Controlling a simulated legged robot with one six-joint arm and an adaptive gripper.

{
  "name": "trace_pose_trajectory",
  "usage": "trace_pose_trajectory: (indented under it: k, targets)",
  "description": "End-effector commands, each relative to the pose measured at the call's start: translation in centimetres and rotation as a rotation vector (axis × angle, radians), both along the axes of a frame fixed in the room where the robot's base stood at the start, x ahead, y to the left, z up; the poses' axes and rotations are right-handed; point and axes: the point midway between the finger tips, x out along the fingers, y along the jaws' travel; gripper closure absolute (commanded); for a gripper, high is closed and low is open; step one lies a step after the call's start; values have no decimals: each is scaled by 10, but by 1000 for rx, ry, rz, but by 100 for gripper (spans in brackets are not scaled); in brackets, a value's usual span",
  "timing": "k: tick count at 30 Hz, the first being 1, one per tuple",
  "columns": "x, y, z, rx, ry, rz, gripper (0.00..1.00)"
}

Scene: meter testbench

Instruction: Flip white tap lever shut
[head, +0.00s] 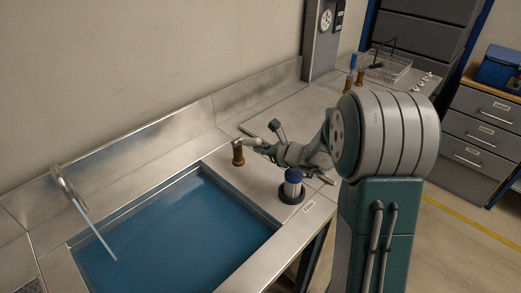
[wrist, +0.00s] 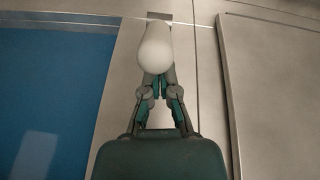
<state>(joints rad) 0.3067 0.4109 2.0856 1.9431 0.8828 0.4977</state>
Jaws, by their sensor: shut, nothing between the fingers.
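The white tap lever (wrist: 155,47) shows in the wrist view as a smooth, rounded white shape just beyond my gripper (wrist: 159,84). It overlaps the fingertips in the picture; I cannot tell whether they touch it. In the head view, a small brass tap body (head: 238,155) stands on the bench at the basin's back right corner, with the pale lever (head: 246,141) at its top. My gripper (head: 262,148) is right beside it on the right, low over the bench. The fingers are shut with nothing between them. The lever's pivot is hidden in the wrist view.
The blue basin (head: 175,240) lies left of the tap. A bent spout (head: 68,188) with a pale stream stands at its left. A blue-topped cylinder (head: 293,183) in a dark ring stands close below my arm. A wire basket (head: 388,68) is far back right.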

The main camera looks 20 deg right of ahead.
Motion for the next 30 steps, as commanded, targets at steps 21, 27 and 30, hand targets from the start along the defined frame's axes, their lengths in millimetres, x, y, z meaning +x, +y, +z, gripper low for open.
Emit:
trace_pose_trajectory:
  k: [21, 27, 30]
  targets:
    - [4, 2, 12, -53, 87, 0, 100]
    - [6, 4, 19, -90, 148, 1, 100]
    - [9, 5, 24, -115, 188, 1, 100]
